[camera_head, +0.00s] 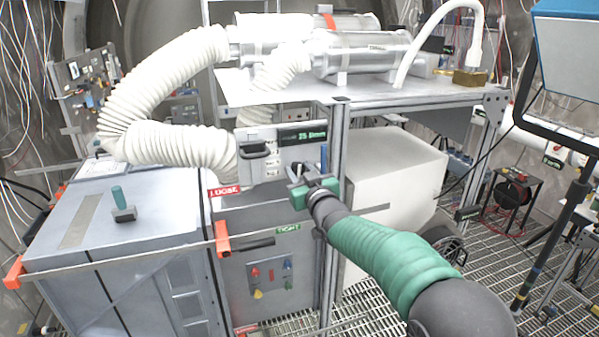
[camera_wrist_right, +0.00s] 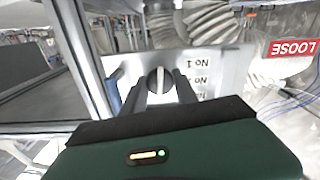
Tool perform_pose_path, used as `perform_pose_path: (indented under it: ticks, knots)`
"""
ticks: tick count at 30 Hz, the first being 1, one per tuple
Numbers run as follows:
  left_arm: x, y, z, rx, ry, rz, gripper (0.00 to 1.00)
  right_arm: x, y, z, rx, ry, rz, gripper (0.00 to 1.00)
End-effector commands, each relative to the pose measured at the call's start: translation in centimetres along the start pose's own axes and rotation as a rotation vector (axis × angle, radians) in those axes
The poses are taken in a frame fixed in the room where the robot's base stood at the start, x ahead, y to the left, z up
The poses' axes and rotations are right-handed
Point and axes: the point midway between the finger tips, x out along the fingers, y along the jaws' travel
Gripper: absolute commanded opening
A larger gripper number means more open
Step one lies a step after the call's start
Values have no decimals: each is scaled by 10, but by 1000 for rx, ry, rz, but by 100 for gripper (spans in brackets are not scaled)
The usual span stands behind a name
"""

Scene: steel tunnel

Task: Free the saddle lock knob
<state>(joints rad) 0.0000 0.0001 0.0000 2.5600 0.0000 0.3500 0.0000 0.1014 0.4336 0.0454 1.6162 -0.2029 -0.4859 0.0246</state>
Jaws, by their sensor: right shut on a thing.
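The saddle lock knob (camera_wrist_right: 153,80) is a small round dark knob with a pale bar across it, on a light plate (camera_wrist_right: 222,68) in the right wrist view. My right gripper (camera_wrist_right: 160,92) is shut on it, one dark finger on each side. In the head view my right gripper (camera_head: 300,180) reaches the right end of the light panel (camera_head: 273,165), and the knob is hidden or too small to tell there. A red LOOSE sign (camera_head: 223,191) is left of the gripper and a green TIGHT sign (camera_head: 288,228) below it. My left gripper is out of view.
A grey cabinet (camera_head: 150,240) with a teal-handled part (camera_head: 118,200) on top stands at the left. White ribbed hoses (camera_head: 165,75) run above it. A metal frame post (camera_head: 333,150) rises right beside the gripper. A white box (camera_head: 395,185) stands behind my right arm.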

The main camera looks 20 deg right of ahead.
Motion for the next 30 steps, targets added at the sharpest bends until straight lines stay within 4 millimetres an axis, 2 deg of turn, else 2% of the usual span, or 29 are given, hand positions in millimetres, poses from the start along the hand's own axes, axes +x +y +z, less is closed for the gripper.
perform_pose_path:
  ticks: [3,9,17,18,23,30]
  knots:
    - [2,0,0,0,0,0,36,-1,0,0,7,2,0,0]
    - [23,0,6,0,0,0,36,-1,1,2,158,5,1,0]
    - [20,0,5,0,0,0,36,-1,1,-2,179,3,0,0]
    - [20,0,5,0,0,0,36,-1,1,-2,179,3,0,38]
    - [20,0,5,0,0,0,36,-1,1,-2,178,2,0,57]
    - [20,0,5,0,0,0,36,1,1,0,178,1,0,57]
